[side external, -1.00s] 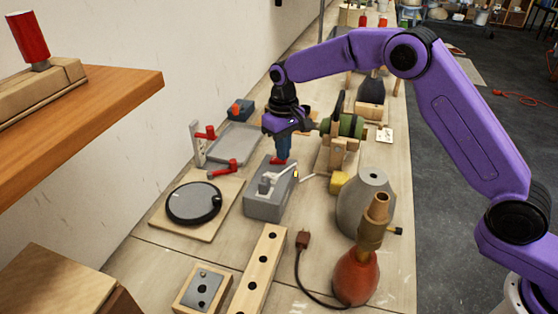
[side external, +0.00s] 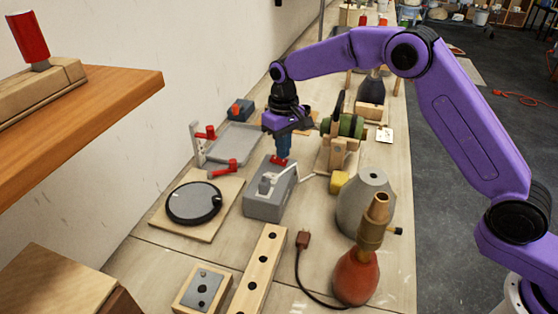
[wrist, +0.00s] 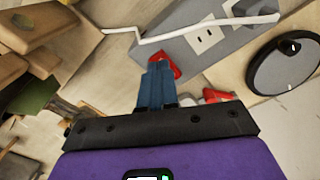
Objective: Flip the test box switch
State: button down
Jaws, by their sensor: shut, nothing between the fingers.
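The grey test box (side external: 262,207) sits on the bench below my gripper, and its top also shows in the wrist view (wrist: 236,42). A white cord (wrist: 190,32) crosses the box top, near an outlet. The red switch (side external: 279,160) is at the box's far end, and its red part shows beside my fingertips in the wrist view (wrist: 176,66). My gripper (side external: 283,153) points down with its blue fingers shut and empty. The fingertips (wrist: 158,68) are right at the red switch and appear to touch it. They hide part of it, so its exact position is unclear.
A round black-rimmed disc on a board (side external: 193,203) lies left of the box. A grey tray with red clamps (side external: 236,143) is behind it. A grey cone (side external: 366,205) and a green-cylinder wooden fixture (side external: 345,125) stand to the right. A plug (side external: 303,238) lies in front.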

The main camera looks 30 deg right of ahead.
jog(key=shift+r, duration=2.9)
jog(key=shift+s, duration=0.1)
jog(key=s+d+r+n, duration=0.1)
jog(key=s+r+n, duration=0.15)
jog(key=s, duration=0.75)
jog(key=s+d+r+n, duration=0.2)
jog(key=s+n, duration=0.1)
jog(key=s, duration=0.7)
jog(key=s+d+f+n, duration=0.1)
jog(key=s+d+n, duration=0.1)
jog(key=s+d, duration=0.4)
jog(key=s+d+f+n, duration=0.2)
jog(key=s+d, duration=0.5)
jog(key=s, duration=0.8)
jog(key=shift+f, duration=0.3)
jog(key=shift+d, duration=0.1)
